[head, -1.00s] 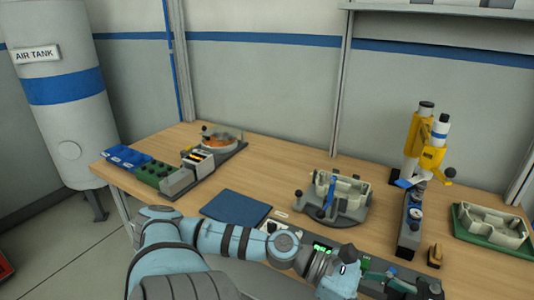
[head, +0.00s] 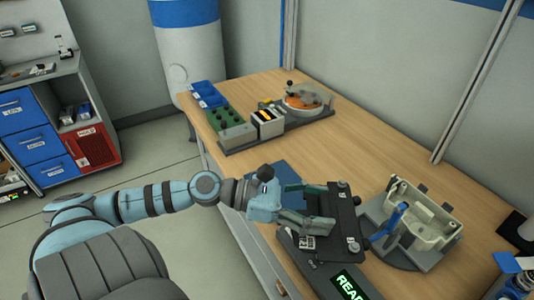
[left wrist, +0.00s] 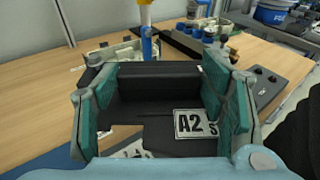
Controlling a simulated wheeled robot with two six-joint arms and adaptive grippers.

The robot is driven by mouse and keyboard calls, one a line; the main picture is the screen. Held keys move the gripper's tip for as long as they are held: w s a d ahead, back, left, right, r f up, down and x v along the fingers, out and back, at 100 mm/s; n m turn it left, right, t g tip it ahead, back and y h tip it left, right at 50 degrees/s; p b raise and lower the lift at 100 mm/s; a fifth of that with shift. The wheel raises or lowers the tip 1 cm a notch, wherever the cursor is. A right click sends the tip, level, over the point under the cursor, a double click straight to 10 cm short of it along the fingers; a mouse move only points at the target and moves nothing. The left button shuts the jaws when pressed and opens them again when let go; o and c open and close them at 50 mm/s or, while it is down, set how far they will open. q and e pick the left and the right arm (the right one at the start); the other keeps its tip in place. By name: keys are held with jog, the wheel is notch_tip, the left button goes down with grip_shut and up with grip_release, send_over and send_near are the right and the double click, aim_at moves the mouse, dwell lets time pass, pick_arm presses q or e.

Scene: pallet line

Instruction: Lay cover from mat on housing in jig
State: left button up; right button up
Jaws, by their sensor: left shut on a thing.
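My left gripper (head: 305,219) is shut on the dark cover (head: 345,226) and holds it over the table's front part, to the left of the jig. In the left wrist view the black cover (left wrist: 150,85) lies between the teal fingers of the gripper (left wrist: 165,100). The pale housing (head: 425,222) sits in the grey jig (head: 380,215), with a blue lever (head: 392,222) at its near side. The cover is apart from the housing. The blue mat (head: 283,176) is partly hidden behind the gripper; its visible part is bare. My right gripper is not in view.
A green and blue bin row (head: 226,122) and a round clear-covered dish (head: 308,98) stand at the back left. A console with a lit green display (head: 350,286) is at the front edge. Bare wood (head: 375,145) lies behind the jig.

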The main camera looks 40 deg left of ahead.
pick_arm(q)
jog(key=w+a+r+n+t+y+p, duration=0.25)
jog(key=w+a+y, duration=0.2)
jog(key=a, duration=0.55)
jog(key=w+a+r+n+t+y+p, duration=0.2)
jog(key=w+a+n+t+y, duration=0.15)
jog(key=w+a, duration=0.4)
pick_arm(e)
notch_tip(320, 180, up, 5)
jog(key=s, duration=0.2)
pick_arm(q)
jog(key=shift+n+g, duration=0.4)
jog(key=f+b, duration=0.4)
jog(key=f, duration=0.2)
jog(key=s+a+f+b, duration=0.1)
jog(key=f+b, duration=0.3)
jog(key=f, duration=0.3)
jog(key=f+b, duration=0.4)
jog(key=f, duration=0.2)
jog(key=shift+s+a+f, duration=0.3)
jog(key=shift+s+a, duration=0.05)
jog(key=shift+a, duration=0.05)
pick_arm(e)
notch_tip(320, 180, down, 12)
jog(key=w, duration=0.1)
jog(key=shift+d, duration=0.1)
